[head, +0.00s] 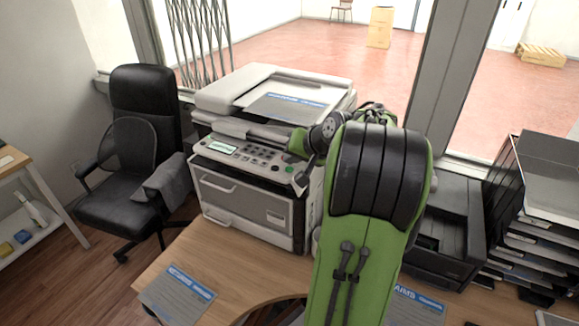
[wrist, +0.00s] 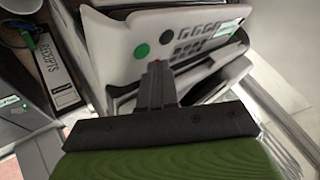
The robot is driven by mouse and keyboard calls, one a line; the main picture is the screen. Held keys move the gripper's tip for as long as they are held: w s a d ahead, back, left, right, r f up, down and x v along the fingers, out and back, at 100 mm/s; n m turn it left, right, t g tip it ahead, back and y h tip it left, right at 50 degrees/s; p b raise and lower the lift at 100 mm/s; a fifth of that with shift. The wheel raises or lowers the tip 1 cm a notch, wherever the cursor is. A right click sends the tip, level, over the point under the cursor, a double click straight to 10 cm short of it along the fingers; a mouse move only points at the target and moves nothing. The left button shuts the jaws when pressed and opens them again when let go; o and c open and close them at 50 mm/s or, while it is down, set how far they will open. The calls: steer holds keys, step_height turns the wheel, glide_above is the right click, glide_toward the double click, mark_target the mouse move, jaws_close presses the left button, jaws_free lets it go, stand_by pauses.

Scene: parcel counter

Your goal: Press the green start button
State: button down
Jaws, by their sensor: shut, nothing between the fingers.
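The green start button (wrist: 142,51) is a round green disc on the light panel of the copier, seen in the wrist view. It also shows small in the head view (head: 289,169), at the right end of the copier's control panel (head: 245,154). My gripper (wrist: 157,68) is shut and empty, its dark fingers pointing at the panel. In the wrist view its tips are just below and slightly right of the green button. I cannot tell whether they touch the panel. A small red spot (wrist: 156,62) shows at the tips. A round dark button (wrist: 166,37) is right of the green one.
A black printer (head: 450,225) and stacked trays (head: 520,215) are to the right. A black office chair (head: 140,110) is to the left.

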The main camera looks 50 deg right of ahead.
mark_target(292, 170)
step_height(292, 170, up, 6)
steer(key=p, duration=0.5)
steer(key=shift+p, duration=0.3)
stand_by(0.3)
